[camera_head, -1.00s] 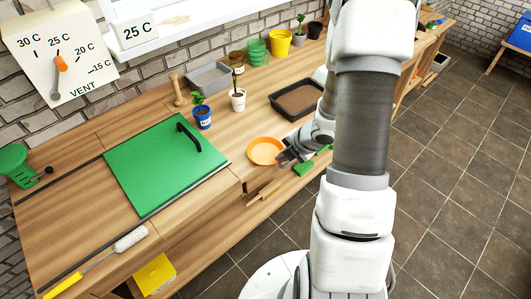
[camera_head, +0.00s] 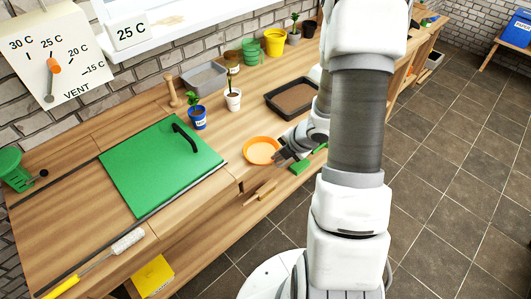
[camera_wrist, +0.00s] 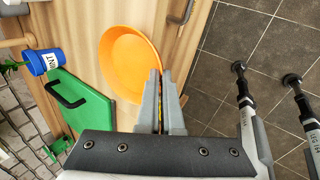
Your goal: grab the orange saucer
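The orange saucer (camera_head: 262,150) lies on the wooden bench near its front edge, right of the green lid. It also shows in the wrist view (camera_wrist: 131,62), ahead of my fingers. My gripper (camera_head: 281,156) is low at the saucer's right side. In the wrist view, my two grey fingers (camera_wrist: 161,76) stand close together with a narrow gap, and their tips overlap the saucer's near right rim. I cannot tell whether they pinch the rim or only stand around it. The saucer looks flat on the bench, not lifted.
A green lid with a black handle (camera_head: 160,165) is at left. A blue pot (camera_head: 198,119), a white pot (camera_head: 233,100) and a dark tray (camera_head: 270,106) stand behind. A green-headed tool (camera_head: 300,170) and a wooden handle (camera_head: 260,193) are near the front edge.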

